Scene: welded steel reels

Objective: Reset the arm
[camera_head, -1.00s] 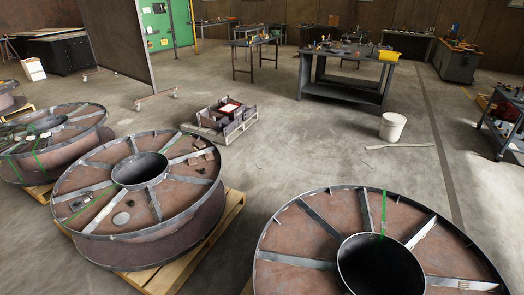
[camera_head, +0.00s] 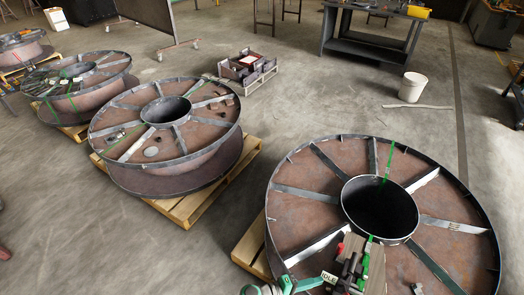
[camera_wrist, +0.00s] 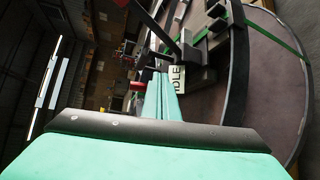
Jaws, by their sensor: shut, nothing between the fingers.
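My gripper (camera_wrist: 164,92) shows in the wrist view as teal fingers beyond a dark band; it is shut with nothing held. A small white "IDLE" tag (camera_wrist: 177,79) is close beside the fingertips; whether they touch it I cannot tell. In the head view the tag (camera_head: 329,277) is at the bottom edge, beside a cluster of dark, red and green items (camera_head: 352,268) on the nearest reel (camera_head: 310,220). Teal parts at the bottom edge there look like my arm, mostly out of frame.
The nearest steel reel lies flat on a pallet (camera_head: 248,252). A second reel (camera_head: 200,135) and others lie to the left. A white bucket (camera_head: 412,88) stands near a dark workbench (camera_head: 370,50). Bare floor lies between.

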